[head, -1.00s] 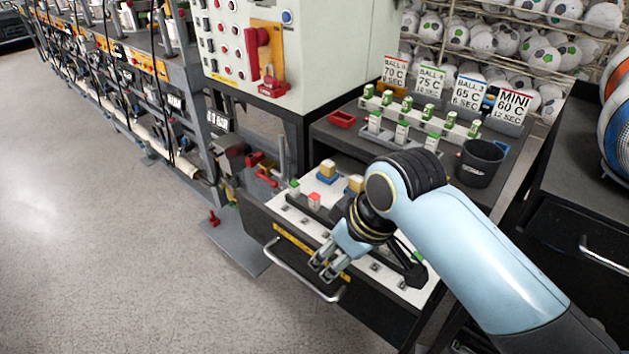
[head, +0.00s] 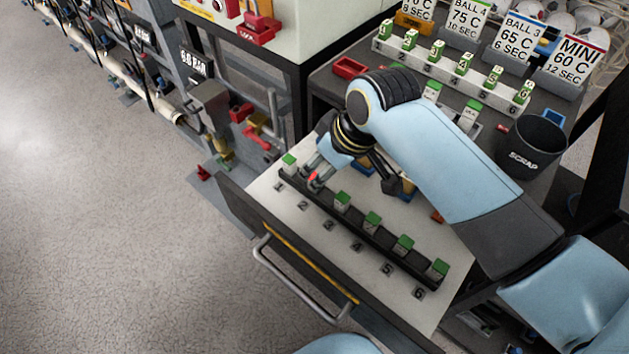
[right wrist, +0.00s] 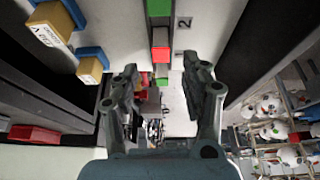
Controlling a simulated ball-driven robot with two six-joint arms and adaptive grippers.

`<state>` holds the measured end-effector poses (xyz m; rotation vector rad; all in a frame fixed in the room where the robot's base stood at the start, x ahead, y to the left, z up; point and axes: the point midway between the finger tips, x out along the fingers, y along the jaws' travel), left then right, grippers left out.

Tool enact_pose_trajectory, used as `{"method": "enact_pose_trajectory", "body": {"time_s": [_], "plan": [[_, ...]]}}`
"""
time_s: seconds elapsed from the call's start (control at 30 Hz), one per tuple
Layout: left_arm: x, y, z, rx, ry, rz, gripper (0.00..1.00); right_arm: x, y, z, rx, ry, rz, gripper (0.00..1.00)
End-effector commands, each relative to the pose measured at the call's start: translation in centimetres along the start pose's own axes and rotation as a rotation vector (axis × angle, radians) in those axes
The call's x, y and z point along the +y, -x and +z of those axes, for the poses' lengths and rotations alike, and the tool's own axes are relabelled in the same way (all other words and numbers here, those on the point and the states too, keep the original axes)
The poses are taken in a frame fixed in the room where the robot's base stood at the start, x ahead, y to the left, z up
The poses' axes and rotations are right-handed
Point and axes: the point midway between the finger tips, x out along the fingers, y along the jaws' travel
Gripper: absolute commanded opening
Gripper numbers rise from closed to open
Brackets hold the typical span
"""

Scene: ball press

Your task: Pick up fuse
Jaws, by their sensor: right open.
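A row of small block fuses stands in a dark rail (head: 329,202) on the white floor of the open drawer, with numbers beside it. Most have green tops, such as the one at the far left end (head: 289,162). The fuse second from that end has a red top (head: 314,181); it also shows in the right wrist view (right wrist: 160,54). My right gripper (head: 314,174) is open at the red-topped fuse and partly hides it. In the wrist view the fuse lies between the finger lines; I cannot tell how deep they reach. My left gripper is out of view.
Yellow-topped blue blocks (right wrist: 90,66) lie beside the rail. The bench behind holds a rack of green-topped fuses (head: 437,58), a red tray (head: 349,68) and a black SCRAP bin (head: 532,147). The drawer handle (head: 300,285) juts out over open floor.

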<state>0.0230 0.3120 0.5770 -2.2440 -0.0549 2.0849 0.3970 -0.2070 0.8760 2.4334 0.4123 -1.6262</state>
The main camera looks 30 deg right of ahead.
Motion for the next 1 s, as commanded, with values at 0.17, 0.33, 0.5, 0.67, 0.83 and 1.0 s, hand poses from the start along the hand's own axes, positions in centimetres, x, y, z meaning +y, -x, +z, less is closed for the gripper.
{"method": "enact_pose_trajectory", "body": {"time_s": [0.17,0.33,0.5,0.67,0.83,1.0], "plan": [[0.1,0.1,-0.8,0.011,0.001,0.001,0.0,-0.1,-1.8,0.1,-0.002,-0.001,-0.001,0.46],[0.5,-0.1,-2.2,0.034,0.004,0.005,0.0,-0.2,-4.5,0.2,0.0,0.0,0.001,0.46],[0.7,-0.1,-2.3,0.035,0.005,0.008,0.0,-0.2,-5.5,0.2,0.001,0.0,0.001,0.46],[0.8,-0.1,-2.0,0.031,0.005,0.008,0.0,-0.2,-5.4,0.2,0.001,0.0,0.001,0.46],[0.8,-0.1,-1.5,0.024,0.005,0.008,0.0,-0.2,-5.4,0.2,0.001,0.0,0.001,0.24],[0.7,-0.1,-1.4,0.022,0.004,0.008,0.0,-0.2,-5.4,0.2,0.0,0.0,0.001,0.02]]}}
